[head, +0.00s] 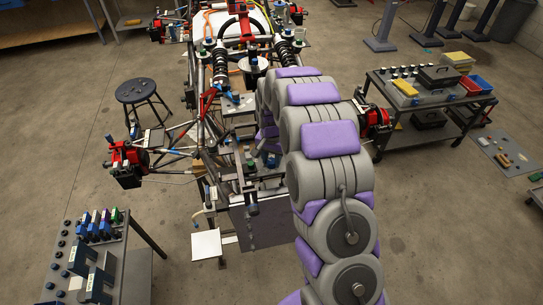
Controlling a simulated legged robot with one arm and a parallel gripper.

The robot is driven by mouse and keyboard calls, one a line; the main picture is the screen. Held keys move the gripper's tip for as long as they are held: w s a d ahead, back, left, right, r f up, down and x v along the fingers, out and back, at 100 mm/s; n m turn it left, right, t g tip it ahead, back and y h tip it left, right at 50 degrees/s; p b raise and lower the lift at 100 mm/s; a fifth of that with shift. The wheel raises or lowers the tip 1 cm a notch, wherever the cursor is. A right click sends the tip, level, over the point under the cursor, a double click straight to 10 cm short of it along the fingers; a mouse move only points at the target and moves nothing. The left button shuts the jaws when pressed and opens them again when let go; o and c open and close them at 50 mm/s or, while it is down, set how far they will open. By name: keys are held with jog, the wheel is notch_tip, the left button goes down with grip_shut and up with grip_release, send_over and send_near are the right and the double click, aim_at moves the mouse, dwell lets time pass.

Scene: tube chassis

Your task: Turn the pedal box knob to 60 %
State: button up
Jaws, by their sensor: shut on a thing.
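The tube chassis (196,75) stands in the middle, with its near end facing me. My arm rises from the lower right and bends down over the right side of the near end. My gripper (268,156) is at the near end, low among the tubes and pedal parts, partly covered by my own arm links. It is shut on a small part there, which I take to be the pedal box knob. The knob itself is hidden, so its setting and any scale cannot be read.
A wheel hub with red caliper (126,160) sticks out left. A cart with blue and purple tools (97,229) is at lower left. Another cart (428,90) stands right. A white plate (206,244) is in front. Floor between is clear.

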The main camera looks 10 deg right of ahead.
aim_at(270, 160)
jog(key=n, duration=0.2)
jog(key=n+p, duration=0.1)
jog(key=n, duration=0.1)
jog(key=shift+w+r+n, duration=0.15)
jog(key=shift+w+n, duration=0.05)
jog(key=shift+n, duration=0.1)
jog(key=n+p, duration=0.1)
jog(key=n, duration=0.3)
dwell(0.3)
jog(key=o, duration=1)
jog(key=shift+a, duration=0.1)
jog(key=shift+o, duration=0.2)
notch_tip(270, 160, up, 17)
jog(key=shift+p, duration=0.45)
